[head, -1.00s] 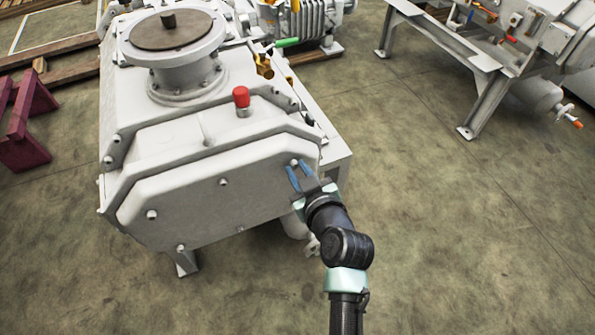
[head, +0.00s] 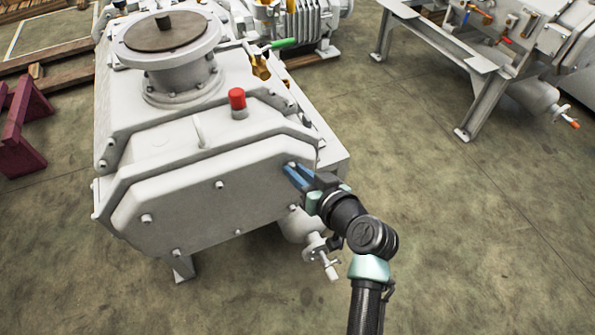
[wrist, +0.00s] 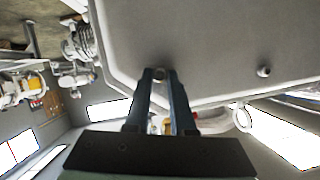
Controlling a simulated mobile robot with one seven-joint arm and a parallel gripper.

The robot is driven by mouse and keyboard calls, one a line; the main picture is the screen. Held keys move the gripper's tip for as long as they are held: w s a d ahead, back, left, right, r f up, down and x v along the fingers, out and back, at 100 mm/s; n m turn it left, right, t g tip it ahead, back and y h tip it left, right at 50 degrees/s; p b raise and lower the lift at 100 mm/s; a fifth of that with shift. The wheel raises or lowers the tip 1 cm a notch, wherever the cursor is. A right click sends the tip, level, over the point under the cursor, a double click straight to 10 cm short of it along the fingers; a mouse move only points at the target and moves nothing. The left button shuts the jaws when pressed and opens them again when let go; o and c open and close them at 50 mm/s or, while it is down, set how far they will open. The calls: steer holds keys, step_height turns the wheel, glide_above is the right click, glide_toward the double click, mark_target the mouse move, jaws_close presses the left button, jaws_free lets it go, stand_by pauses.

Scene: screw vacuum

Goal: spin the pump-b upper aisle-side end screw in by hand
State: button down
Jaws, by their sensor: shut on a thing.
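The pump's pale grey end cover (head: 190,205) faces me in the head view, with several small screws around its edge. My gripper (head: 289,171) has its blue fingertips at the upper right screw (head: 292,164) of this cover, the one on the open floor side. In the wrist view my gripper (wrist: 160,74) has one dark finger on each side of the round screw head (wrist: 158,74), close against the cover. The fingers are shut on this screw. They hide its sides, and how deep it sits cannot be told.
Another cover screw (wrist: 264,71) shows in the wrist view. A valve with a pipe end (head: 318,245) sticks out below my gripper. A red-capped fitting (head: 237,99) stands on top of the pump. Open floor (head: 480,220) lies to the right.

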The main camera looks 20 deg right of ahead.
steer(key=shift+f, duration=0.1)
steer(key=c, duration=0.8)
jaws_free()
steer(key=shift+o, duration=0.2)
steer(key=p+v, duration=0.1)
steer(key=v, duration=1.2)
